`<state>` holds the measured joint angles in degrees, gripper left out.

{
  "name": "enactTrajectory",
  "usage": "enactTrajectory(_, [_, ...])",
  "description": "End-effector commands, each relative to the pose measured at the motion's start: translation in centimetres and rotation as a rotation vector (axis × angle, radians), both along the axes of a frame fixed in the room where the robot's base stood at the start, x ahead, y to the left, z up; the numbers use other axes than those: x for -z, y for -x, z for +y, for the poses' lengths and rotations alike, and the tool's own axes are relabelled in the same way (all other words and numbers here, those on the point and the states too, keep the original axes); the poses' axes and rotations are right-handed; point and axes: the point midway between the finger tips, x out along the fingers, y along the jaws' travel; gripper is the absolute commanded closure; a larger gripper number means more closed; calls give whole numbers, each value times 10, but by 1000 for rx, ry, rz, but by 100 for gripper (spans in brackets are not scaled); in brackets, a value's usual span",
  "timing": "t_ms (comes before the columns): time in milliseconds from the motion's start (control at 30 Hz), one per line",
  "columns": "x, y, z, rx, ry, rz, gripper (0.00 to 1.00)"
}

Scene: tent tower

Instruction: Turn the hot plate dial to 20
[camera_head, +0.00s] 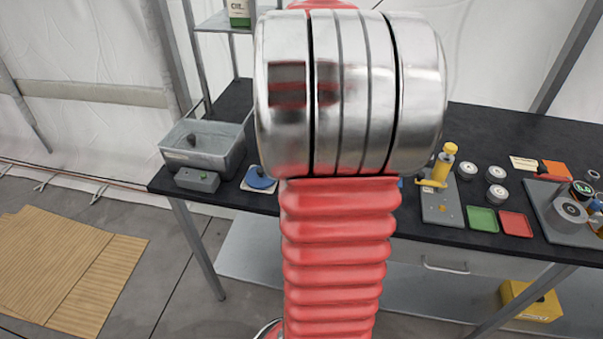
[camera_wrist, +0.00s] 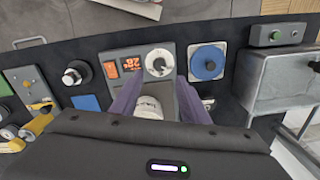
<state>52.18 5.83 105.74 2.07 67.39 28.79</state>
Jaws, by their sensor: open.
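The hot plate's front panel (camera_wrist: 140,66) shows in the wrist view, at the upper middle. Its dial (camera_wrist: 159,63) is a round white-faced knob with a dark mark; its exact setting is too small to read. Left of it are a lit red display (camera_wrist: 131,63), with digits I cannot read surely, and an orange switch (camera_wrist: 110,69). My gripper (camera_wrist: 158,86) is open, its two purple-grey fingers apart and pointing toward the panel, with the dial beyond the tips and apart from them. A white round vessel (camera_wrist: 149,106) shows between the fingers. In the head view my arm hides the hot plate.
A blue disc on a white base (camera_wrist: 208,62) sits right of the panel, and a black knobbed item (camera_wrist: 76,73) left of it. A grey metal basin (camera_head: 205,146) stands at the bench's left end. Green (camera_head: 482,219) and red (camera_head: 516,224) trays lie toward the right.

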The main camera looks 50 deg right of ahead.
Motion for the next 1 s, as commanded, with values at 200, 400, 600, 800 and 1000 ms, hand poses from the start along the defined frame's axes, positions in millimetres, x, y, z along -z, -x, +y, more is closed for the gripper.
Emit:
enactTrajectory(200, [35,0,0,1,-3,1,59])
enactTrajectory(400, [66,-2,1,1,-3,1,59])
enactTrajectory(600, [87,-3,1,1,-1,1,59])
enactTrajectory(800, [93,-3,0,1,0,0,59])
enactTrajectory(1000, [92,-3,0,1,0,0,59])
